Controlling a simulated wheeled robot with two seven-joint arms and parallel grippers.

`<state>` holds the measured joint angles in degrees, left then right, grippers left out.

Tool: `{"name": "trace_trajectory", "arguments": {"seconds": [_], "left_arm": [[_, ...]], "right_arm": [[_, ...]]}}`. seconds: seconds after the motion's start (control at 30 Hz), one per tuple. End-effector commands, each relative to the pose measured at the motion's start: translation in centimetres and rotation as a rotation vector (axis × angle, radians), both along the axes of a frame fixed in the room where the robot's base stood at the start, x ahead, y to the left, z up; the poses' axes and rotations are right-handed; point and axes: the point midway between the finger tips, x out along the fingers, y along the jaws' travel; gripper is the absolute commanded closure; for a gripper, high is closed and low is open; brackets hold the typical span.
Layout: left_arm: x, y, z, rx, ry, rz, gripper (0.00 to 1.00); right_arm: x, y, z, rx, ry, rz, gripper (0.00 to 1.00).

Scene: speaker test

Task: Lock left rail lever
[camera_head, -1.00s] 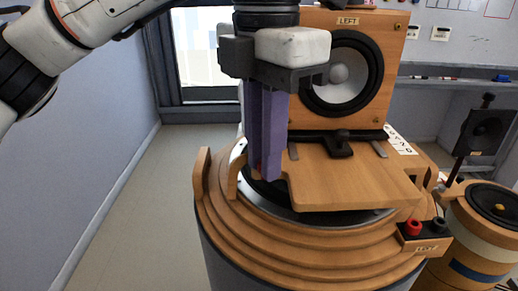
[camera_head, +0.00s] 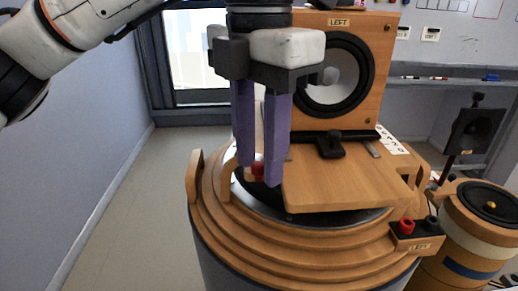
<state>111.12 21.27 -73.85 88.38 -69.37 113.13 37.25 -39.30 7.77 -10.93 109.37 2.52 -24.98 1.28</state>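My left gripper (camera_head: 258,172) points down over the left part of the round wooden turntable stand (camera_head: 290,247). Its two purple fingers stand apart. A small red piece (camera_head: 258,170) shows between the fingertips, next to the wooden platform; I cannot tell whether the fingers touch it or whether it is the lever. The speaker marked LEFT (camera_head: 345,75) stands upright on the wooden platform (camera_head: 335,185). A black clamp-like piece (camera_head: 331,144) sits at the speaker's front foot. My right gripper is not in view.
A terminal block marked LEFT (camera_head: 418,234) with a red and a black post is at the stand's front right. A round wooden drum with a speaker cone (camera_head: 490,203) stands at the right. A small black speaker (camera_head: 476,132) is behind it. Floor at the left is clear.

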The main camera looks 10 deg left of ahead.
Motion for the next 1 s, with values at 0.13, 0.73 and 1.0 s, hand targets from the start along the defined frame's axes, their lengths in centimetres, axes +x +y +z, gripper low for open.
{"name": "trace_trajectory", "arguments": {"seconds": [0.13, 0.73, 1.0], "left_arm": [[0.0, 0.0, 0.4, 0.0, 0.0, 0.0, 0.67], [0.0, 0.0, 10.0, 0.0, -0.001, 0.0, 0.67], [0.0, 0.0, 10.3, 0.0, 0.0, 0.0, 0.67]], "right_arm": [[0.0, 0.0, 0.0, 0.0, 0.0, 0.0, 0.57], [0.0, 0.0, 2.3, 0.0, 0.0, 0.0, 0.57], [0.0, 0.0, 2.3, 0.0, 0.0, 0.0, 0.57]]}}
